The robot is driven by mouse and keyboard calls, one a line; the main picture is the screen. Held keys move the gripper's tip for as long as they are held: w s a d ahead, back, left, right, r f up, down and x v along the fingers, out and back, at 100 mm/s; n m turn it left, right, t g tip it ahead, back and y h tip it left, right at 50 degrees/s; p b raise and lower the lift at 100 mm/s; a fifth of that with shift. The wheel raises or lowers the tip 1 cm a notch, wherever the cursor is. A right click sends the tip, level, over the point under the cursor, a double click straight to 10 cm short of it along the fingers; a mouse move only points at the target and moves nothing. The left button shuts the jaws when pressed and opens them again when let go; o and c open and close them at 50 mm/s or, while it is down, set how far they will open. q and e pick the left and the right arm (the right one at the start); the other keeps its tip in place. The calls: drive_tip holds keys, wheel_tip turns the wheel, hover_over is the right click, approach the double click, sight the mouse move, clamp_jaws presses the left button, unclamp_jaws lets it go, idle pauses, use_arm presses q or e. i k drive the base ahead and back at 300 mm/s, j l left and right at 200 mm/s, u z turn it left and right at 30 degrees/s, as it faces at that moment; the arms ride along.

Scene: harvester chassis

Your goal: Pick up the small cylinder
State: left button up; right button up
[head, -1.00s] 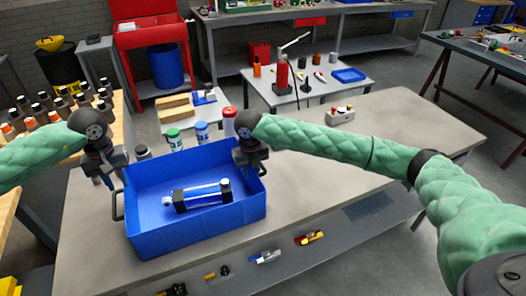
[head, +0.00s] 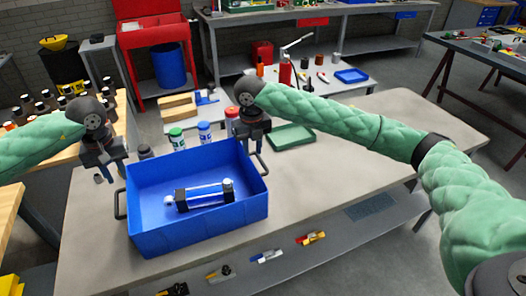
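The small cylinder (head: 203,192), a clear and silver tube with black end blocks, lies on its side inside the blue bin (head: 205,235). My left gripper (head: 108,176) is just outside the bin's left rim, pointing down, with its fingers apart and nothing between them. My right gripper (head: 256,150) is above the bin's right back corner, close to the right handle. Its fingers are dark and partly hidden, so its opening is unclear. Neither gripper touches the cylinder.
Bottles with green (head: 177,138), blue (head: 205,132) and red caps stand behind the bin. A green tray (head: 291,138) lies on the table behind the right gripper. The table right of the bin (head: 360,165) is clear. Small tools lie on the lower shelf.

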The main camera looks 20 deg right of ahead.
sight(183, 198)
drive_tip(key=k, duration=1)
